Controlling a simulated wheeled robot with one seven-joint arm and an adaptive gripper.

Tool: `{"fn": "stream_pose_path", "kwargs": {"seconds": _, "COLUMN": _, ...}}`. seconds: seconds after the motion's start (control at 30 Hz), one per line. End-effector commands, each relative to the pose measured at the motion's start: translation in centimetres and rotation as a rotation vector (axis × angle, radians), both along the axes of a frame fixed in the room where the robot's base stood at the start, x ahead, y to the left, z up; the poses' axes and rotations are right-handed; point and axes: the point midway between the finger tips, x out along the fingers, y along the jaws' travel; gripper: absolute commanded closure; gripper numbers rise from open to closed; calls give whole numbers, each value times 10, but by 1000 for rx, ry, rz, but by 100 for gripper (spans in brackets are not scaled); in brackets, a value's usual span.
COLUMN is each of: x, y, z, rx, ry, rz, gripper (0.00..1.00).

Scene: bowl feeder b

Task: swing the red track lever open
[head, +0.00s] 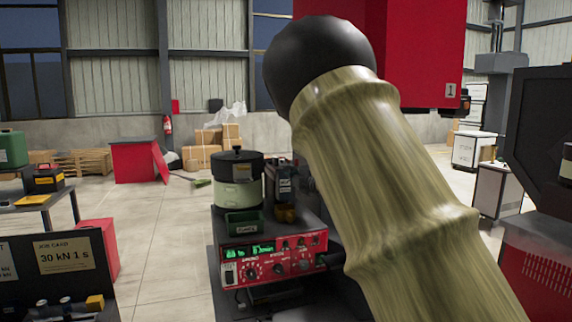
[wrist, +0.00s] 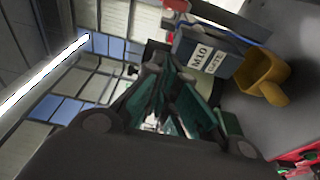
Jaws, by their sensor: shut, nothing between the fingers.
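In the wrist view my gripper (wrist: 168,75) is shut and empty, its dark teal fingers together in front of a dark shape. A grey block (wrist: 200,55) with a label reading "M10 GATE" stands just right of the fingertips. A small red part (wrist: 177,5) shows at the top edge above that block. It may be the red track lever, but it is cut off and I cannot tell its position. In the head view my sleeved arm covers the right of the feeder bench, and my gripper is not clearly seen. The bowl feeder (head: 237,190) has a black lid.
A yellow cup-like part (wrist: 265,78) sits right of the block. A green tray (head: 243,222) and a red control box (head: 270,262) with a lit display are at the bench front. A job card board (head: 60,258) stands at lower left. Open floor lies left of the bench.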

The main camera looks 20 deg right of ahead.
Motion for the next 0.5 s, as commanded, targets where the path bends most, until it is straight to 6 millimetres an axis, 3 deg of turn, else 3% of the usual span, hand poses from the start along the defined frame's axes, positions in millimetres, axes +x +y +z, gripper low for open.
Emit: {"fn": "stream_pose_path", "kwargs": {"seconds": 0.5, "x": 9, "y": 2, "z": 2, "rx": 0, "ry": -1, "rz": 1, "gripper": 100}}
